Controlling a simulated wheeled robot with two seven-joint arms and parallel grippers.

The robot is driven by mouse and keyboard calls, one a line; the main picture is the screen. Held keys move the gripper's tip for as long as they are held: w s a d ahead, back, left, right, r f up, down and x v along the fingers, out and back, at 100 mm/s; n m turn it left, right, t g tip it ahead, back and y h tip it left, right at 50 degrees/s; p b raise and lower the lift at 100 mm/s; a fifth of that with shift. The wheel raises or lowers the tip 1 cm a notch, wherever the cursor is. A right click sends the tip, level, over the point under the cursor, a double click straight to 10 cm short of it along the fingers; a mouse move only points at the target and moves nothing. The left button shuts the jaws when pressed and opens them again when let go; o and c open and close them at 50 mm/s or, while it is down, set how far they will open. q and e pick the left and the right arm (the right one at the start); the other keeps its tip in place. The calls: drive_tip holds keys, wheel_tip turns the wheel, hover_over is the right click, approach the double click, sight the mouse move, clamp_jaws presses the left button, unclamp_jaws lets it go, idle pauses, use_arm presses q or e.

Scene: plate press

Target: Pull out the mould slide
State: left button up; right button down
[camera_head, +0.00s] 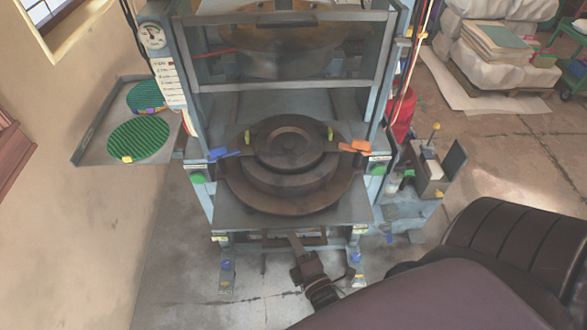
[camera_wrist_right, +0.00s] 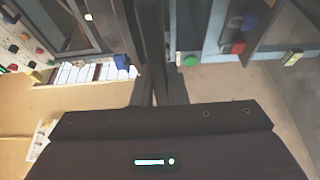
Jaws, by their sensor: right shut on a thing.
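The mould slide (camera_head: 232,214) is a grey plate at the front of the press, carrying a dark round stepped mould (camera_head: 290,178). The mould sits between the press's uprights, under the raised upper part. My right gripper (camera_head: 295,240) reaches up from below to the slide's front edge, at the middle. It is shut on the slide's handle, which its fingers mostly hide. In the right wrist view the dark fingers (camera_wrist_right: 152,60) stand close together, and the held part is hard to make out. My left gripper is not in view.
Blue and orange clamps (camera_head: 355,147) flank the mould. A side shelf (camera_head: 95,135) at left holds green ribbed discs (camera_head: 138,139). A small box with a lever (camera_head: 430,175) stands at right, with a red cylinder (camera_head: 403,118) behind. The floor before the press is clear.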

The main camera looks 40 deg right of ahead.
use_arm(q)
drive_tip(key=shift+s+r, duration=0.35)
use_arm(e)
drive_tip(key=shift+s+a, duration=0.4)
drive_tip(key=shift+s, duration=0.3)
drive_tip(key=shift+s+a, duration=0.4)
drive_tip(key=shift+s, duration=0.25)
drive_tip(key=c, duration=1.7)
unclamp_jaws()
drive_tip(key=shift+w, duration=0.1)
